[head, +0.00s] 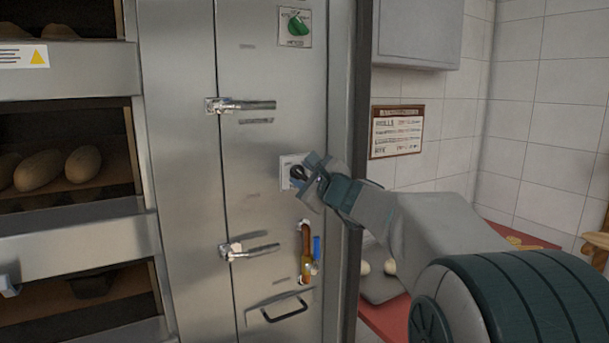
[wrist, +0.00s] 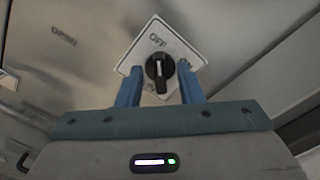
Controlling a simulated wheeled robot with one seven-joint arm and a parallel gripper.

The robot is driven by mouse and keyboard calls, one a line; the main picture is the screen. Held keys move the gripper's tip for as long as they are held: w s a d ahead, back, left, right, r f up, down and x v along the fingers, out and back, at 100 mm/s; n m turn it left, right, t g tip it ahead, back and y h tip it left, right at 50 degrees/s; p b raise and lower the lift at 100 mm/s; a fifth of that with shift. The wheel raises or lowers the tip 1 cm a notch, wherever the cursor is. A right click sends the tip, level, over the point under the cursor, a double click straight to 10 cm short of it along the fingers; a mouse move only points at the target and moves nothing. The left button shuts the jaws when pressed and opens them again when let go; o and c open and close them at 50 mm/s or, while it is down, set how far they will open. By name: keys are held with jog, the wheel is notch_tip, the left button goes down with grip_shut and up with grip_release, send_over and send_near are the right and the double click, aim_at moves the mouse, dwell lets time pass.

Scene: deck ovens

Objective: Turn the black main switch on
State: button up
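The black main switch (wrist: 159,70) is a round rotary knob on a white square plate (wrist: 182,50) marked OFF in the wrist view. A white line on the knob points toward the OFF lettering. My gripper (wrist: 159,90) has its two blue fingers apart, one on each side of the knob. I cannot tell whether the fingers touch it. In the head view my gripper (head: 300,183) is at the white plate (head: 287,164) on the steel panel, and hides most of the knob.
A green rotary switch (head: 298,25) sits higher on the panel. Two metal handles (head: 245,105) (head: 252,250) are to the left. A sight tube with a blue lever (head: 316,247) is below the gripper. A dark vertical edge (head: 352,160) runs at the panel's right.

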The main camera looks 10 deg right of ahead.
grip_shut()
jog(key=m, duration=0.4)
jog(key=shift+m, duration=0.3)
jog(key=m, duration=0.4)
jog(key=shift+d+r+m, duration=0.1)
jog(key=shift+d+m, duration=0.05)
jog(key=shift+m, duration=0.15)
jog(key=m+p, duration=0.2)
jog(key=m, duration=0.2)
jog(key=shift+w+d+m, duration=0.1)
jog(key=shift+m, duration=0.2)
jog(key=shift+m+p, duration=0.85)
jog(key=shift+m, duration=1.25)
jog(key=shift+f, duration=0.2)
